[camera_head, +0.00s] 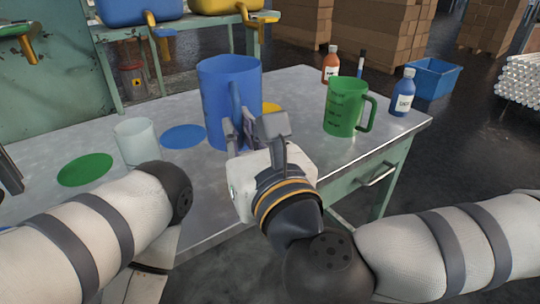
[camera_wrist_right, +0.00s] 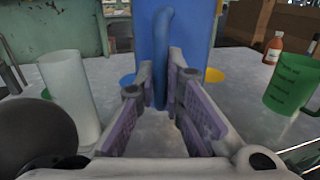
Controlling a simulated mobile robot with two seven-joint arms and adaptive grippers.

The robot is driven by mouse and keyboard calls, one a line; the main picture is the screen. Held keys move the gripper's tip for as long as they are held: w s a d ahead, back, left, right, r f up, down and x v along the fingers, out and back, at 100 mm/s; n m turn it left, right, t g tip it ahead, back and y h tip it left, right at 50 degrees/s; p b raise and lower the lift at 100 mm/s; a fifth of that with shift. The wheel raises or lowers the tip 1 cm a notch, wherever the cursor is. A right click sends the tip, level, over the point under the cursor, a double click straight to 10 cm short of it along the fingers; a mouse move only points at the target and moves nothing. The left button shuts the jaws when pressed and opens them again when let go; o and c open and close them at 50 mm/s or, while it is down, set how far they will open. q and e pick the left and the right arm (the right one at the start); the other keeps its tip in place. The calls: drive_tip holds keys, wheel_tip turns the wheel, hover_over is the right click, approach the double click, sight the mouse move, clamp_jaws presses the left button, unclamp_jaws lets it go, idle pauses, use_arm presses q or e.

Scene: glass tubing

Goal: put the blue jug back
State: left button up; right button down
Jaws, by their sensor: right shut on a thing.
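The blue jug (camera_head: 214,92) is upright above the grey table, between the blue disc and the green jug. My right gripper (camera_head: 243,140) is shut on the jug's handle (camera_wrist_right: 161,60), which is between its fingers in the wrist view. The gripper hides the jug's lower part, so I cannot tell whether its base touches the table. The flat blue disc (camera_head: 183,136) lies bare to the jug's left.
A pale cup (camera_head: 135,141) stands beside the bare green disc (camera_head: 85,169), left of the blue disc. A green jug (camera_head: 345,106), a red-brown bottle (camera_head: 331,67) and a blue bottle (camera_head: 403,96) stand at the right. Blue (camera_head: 139,10) and yellow (camera_head: 225,4) containers are behind.

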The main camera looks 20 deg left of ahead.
drive_tip(key=w+d+f, duration=0.1)
drive_tip(key=w+f, duration=0.2)
drive_tip(key=w+d+f+b, duration=0.1)
drive_tip(key=w+f, duration=0.1)
drive_tip(key=w, duration=0.1)
drive_tip(key=w+d+f, duration=0.1)
drive_tip(key=w+f, duration=0.2)
drive_tip(key=shift+w+d+f, duration=0.1)
drive_tip(key=shift+w+f, duration=0.05)
drive_tip(key=shift+f, duration=1.4)
drive_tip(key=c, duration=1.7)
unclamp_jaws()
use_arm(q)
drive_tip(key=shift+s+f, duration=0.75)
drive_tip(key=shift+f, duration=0.2)
